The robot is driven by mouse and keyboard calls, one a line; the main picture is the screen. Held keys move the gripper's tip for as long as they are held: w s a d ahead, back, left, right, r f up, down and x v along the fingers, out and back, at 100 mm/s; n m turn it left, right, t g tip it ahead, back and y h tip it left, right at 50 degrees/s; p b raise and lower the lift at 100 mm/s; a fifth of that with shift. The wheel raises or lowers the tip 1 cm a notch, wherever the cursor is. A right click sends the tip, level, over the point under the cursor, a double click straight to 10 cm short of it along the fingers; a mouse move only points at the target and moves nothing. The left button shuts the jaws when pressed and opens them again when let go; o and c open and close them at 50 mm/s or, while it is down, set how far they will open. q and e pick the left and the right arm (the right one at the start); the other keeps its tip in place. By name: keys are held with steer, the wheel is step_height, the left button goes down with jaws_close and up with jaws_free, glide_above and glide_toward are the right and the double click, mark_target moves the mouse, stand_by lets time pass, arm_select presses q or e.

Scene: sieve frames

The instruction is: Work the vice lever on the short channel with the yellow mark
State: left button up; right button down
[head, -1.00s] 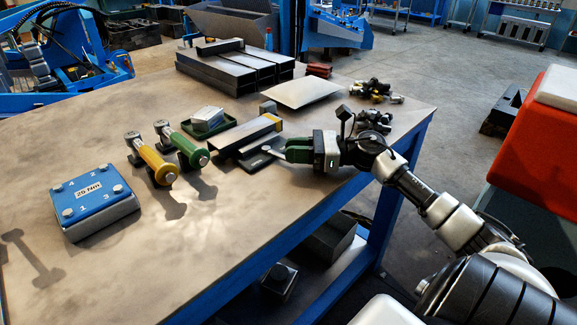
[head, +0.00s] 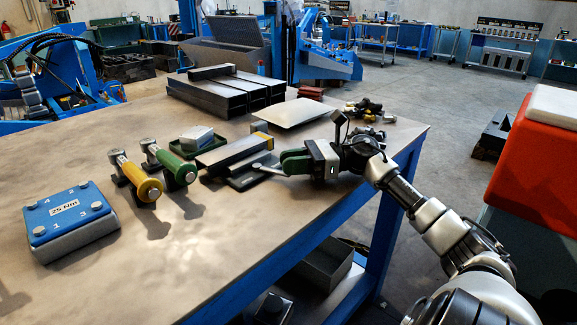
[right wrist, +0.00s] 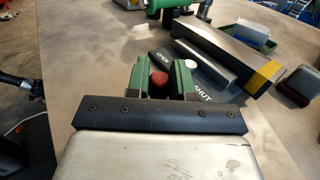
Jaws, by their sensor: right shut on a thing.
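The short dark channel (head: 231,154) lies on the bench with a yellow mark (head: 261,127) at its far end. Its yellow mark also shows in the right wrist view (right wrist: 265,74). Beside it is the dark vice base plate (right wrist: 188,72), lettered OPEN and SHUT. The pale vice lever (head: 268,168) reaches from the plate to my right gripper (head: 283,162). In the right wrist view, the green fingers (right wrist: 160,70) are shut around the lever's red knob (right wrist: 158,78). Most of the lever is hidden there. My left gripper is not in view.
A green tray with a pale block (head: 196,137) stands behind the channel. Yellow-handled (head: 146,186) and green-handled (head: 178,172) tools lie to the left, with a blue 25 Nm block (head: 68,216). Long channels (head: 225,95) and a pale plate (head: 295,113) lie behind. The front bench area is clear.

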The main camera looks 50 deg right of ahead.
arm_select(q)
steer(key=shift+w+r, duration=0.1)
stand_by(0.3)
arm_select(e)
steer(key=c, duration=1)
jaws_free()
steer(key=shift+s+d, duration=0.2)
steer(key=shift+d, duration=0.1)
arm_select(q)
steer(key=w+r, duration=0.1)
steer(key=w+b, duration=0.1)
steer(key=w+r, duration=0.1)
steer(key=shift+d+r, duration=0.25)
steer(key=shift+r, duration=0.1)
arm_select(e)
steer(key=v, duration=1)
